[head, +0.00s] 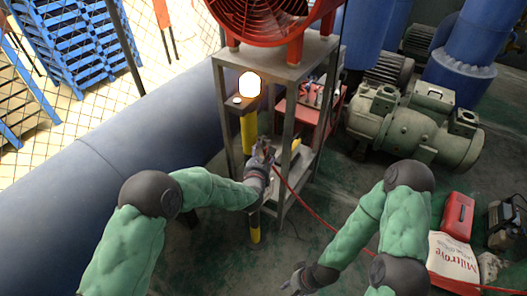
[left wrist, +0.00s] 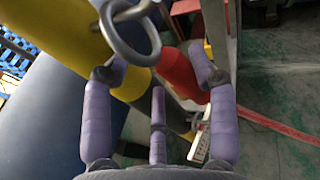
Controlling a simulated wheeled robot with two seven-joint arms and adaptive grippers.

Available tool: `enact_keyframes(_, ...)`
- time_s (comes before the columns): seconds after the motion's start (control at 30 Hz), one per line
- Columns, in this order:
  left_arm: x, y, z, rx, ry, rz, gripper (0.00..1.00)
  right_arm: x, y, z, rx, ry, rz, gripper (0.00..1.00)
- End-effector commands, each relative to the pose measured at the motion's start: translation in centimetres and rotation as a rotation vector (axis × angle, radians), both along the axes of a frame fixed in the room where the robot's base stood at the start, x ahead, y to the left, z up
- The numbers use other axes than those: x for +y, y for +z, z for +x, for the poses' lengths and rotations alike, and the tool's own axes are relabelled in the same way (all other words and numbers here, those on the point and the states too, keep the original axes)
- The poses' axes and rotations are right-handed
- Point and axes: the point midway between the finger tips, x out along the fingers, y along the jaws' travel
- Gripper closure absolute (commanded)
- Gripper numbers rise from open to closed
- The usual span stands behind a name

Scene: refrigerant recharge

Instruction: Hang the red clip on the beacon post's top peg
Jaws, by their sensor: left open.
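The beacon post (head: 249,130) is yellow, with a glowing white lamp (head: 249,85) on top. In the left wrist view the yellow post (left wrist: 68,38) runs diagonally behind my fingers. A red piece, apparently the red clip (left wrist: 178,72), lies against the post between my spread fingers. A grey metal ring (left wrist: 157,42) shows at its upper left; whether it sits on a peg is unclear. My left gripper (head: 264,150) is beside the post in the head view, its purple fingers (left wrist: 160,75) open. My right gripper (head: 295,282) is low at the front, its fingers too small to judge.
A red hose (head: 320,211) crosses the floor to the right. A large blue pipe (head: 100,150) lies left; a green pump (head: 410,122) stands right.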

Motion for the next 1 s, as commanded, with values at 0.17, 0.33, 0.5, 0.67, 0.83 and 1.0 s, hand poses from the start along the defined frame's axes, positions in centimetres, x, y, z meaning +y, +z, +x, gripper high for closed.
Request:
enact_keyframes(0.17, 0.5, 0.4, -3.1, 0.005, 0.001, -0.001, 0.36, 0.0, 0.0, 0.0, 0.000, 0.000, 0.000, 0.60)
enact_keyframes(0.33, 0.8, 1.0, -5.9, 0.006, -0.001, 0.001, 0.36, 0.0, 0.0, 0.0, 0.000, 0.000, 0.000, 0.60)
enact_keyframes(0.5, 1.1, 1.4, -8.2, 0.006, -0.003, 0.001, 0.36, 0.0, 0.0, 0.0, 0.000, 0.000, 0.000, 0.60)
enact_keyframes(0.67, 1.3, 1.6, -9.4, 0.006, -0.004, 0.001, 0.36, 0.0, 0.0, 0.0, 0.000, 0.000, 0.000, 0.60)
enact_keyframes(0.83, 1.3, 1.6, -9.9, 0.006, -0.003, 0.002, 0.36, 0.0, 0.0, 0.0, 0.000, 0.000, 0.000, 0.60)
enact_keyframes(1.0, 1.4, 1.4, -9.9, 0.012, -0.008, 0.020, 0.36, 0.0, 0.1, 0.0, 0.000, 0.000, 0.000, 0.60)
